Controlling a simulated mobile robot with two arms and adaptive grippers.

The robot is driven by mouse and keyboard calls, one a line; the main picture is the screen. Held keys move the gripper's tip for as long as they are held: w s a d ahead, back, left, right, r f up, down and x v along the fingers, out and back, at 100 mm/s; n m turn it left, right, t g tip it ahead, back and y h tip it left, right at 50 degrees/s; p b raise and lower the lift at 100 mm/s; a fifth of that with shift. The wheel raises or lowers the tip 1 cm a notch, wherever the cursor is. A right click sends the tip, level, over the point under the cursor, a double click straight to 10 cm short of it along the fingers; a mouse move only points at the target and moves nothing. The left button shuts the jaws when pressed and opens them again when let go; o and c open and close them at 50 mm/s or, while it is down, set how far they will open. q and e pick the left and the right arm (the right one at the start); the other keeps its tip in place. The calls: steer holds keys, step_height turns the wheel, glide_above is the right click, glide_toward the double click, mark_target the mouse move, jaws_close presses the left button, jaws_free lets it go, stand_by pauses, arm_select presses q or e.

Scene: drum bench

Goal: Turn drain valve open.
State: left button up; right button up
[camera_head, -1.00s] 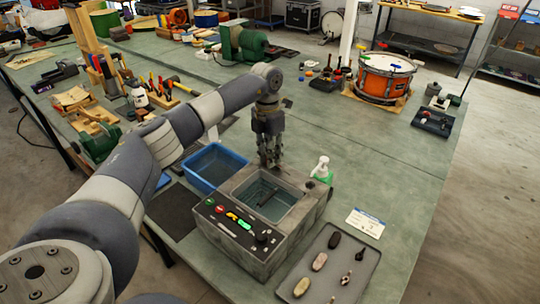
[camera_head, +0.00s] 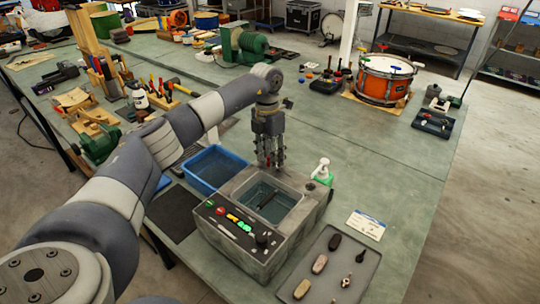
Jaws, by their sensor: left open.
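A grey tank unit (camera_head: 288,236) with an open basin of water (camera_head: 266,196) stands on the green bench. A dark bar lies in the basin. The sloped front panel has coloured buttons, a lit green display (camera_head: 243,225) and a black knob (camera_head: 263,239). I cannot tell for sure which part is the drain valve. My right gripper is not in view.
A blue bin (camera_head: 215,168) stands close left of the tank. A grey tray (camera_head: 368,264) with several small items lies to the right, near a card (camera_head: 366,225). The bench beyond, towards the orange drum (camera_head: 385,80), is mostly clear.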

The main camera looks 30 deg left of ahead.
arm_select(q)
step_height(320, 180, up, 12)
steer(key=shift+a, duration=0.35)
steer(key=shift+w, duration=0.1)
stand_by(0.4)
